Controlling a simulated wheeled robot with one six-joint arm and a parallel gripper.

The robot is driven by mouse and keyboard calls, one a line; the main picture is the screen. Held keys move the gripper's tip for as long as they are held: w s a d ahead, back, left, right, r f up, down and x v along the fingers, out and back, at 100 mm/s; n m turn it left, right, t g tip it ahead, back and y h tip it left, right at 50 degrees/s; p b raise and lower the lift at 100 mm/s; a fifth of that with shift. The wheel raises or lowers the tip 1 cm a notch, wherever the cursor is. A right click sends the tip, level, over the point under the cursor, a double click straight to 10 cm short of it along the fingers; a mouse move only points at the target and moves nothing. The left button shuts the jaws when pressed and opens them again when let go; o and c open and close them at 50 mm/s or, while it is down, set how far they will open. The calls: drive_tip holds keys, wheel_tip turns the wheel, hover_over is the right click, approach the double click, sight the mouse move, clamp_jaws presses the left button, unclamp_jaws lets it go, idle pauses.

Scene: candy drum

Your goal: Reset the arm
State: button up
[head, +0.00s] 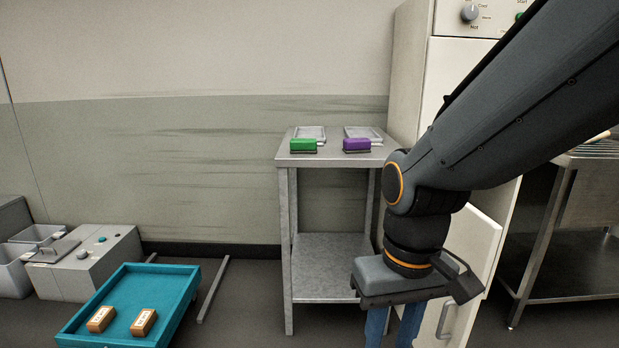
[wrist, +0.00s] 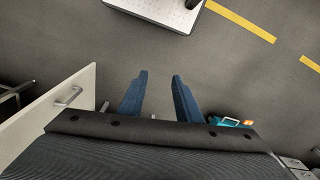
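My arm comes in from the upper right in the head view and bends down at the wrist. My gripper (head: 392,328) hangs pointing down, in front of the right side of the metal table; its blue fingertips are cut off by the bottom edge. In the wrist view both blue fingers of my gripper (wrist: 158,78) stand apart with bare grey floor between them. The gripper is open and empty, touching nothing that I can see.
A metal table (head: 335,160) holds a green block (head: 303,145), a purple block (head: 357,144) and two trays. A teal tray (head: 185,290) with two orange-brown blocks sits lower left. A white cabinet door (head: 472,255) with a handle stands open beside my gripper.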

drive_tip(key=d+r+m+p, duration=0.2)
drive_tip(key=d+r+p, duration=0.5)
drive_tip(key=p, duration=0.6)
drive_tip(key=shift+s+d+r+h+p, duration=0.2)
drive_tip(key=shift+d+r+h+p, duration=0.1)
drive_tip(key=shift+r+p, duration=0.15)
drive_tip(key=shift+a, duration=0.1)
idle(0.7)
